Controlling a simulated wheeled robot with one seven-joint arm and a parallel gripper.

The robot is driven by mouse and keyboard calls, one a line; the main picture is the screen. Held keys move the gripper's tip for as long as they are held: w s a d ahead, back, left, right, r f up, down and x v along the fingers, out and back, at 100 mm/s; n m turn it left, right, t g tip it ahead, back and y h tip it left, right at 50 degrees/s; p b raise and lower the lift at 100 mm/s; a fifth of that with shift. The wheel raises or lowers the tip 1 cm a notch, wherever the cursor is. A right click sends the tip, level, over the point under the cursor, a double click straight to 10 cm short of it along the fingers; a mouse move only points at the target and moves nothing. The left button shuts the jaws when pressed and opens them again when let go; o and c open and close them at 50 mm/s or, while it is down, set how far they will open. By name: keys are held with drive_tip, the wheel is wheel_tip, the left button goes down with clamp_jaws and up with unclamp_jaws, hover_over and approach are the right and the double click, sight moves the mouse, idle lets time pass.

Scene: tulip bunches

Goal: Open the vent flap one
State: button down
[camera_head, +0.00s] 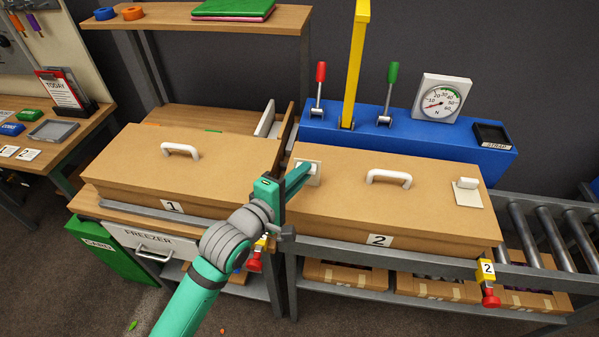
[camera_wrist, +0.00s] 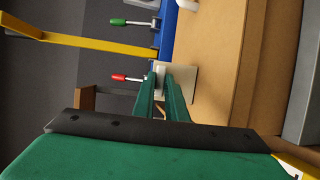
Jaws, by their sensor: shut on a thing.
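A pale square plate (camera_head: 317,179) with a white tab, the vent fitting, sits at the left end of the lid of box 2 (camera_head: 340,205). My gripper (camera_head: 303,172) reaches it from the left, with its fingers shut on the white tab. In the wrist view, the green fingertips (camera_wrist: 162,78) close around the tab (camera_wrist: 160,79), and the plate (camera_wrist: 184,82) shows beside them. The fingers hide part of the tab, so I cannot tell its exact angle. A similar plate with a white tab (camera_head: 468,184) sits at the right end of the same lid, untouched.
Box 1 (camera_head: 195,145), with a white handle, stands on the left. Box 2's white handle (camera_head: 389,178) is right of my gripper. Behind stands a blue console (camera_head: 430,143) with a red lever (camera_head: 319,88), a yellow post (camera_head: 355,65), a green lever (camera_head: 389,90) and a dial (camera_head: 441,98).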

drive_tip(key=shift+s+d, duration=0.1)
drive_tip(key=shift+d, duration=0.15)
drive_tip(key=shift+a, duration=0.2)
drive_tip(key=c, duration=1.8)
unclamp_jaws()
drive_tip(key=shift+s+a, duration=0.1)
drive_tip(key=shift+o, duration=0.2)
drive_tip(key=shift+s, duration=0.1)
drive_tip(key=v, duration=1)
drive_tip(key=shift+s+a, duration=0.2)
drive_tip(key=shift+a, duration=0.05)
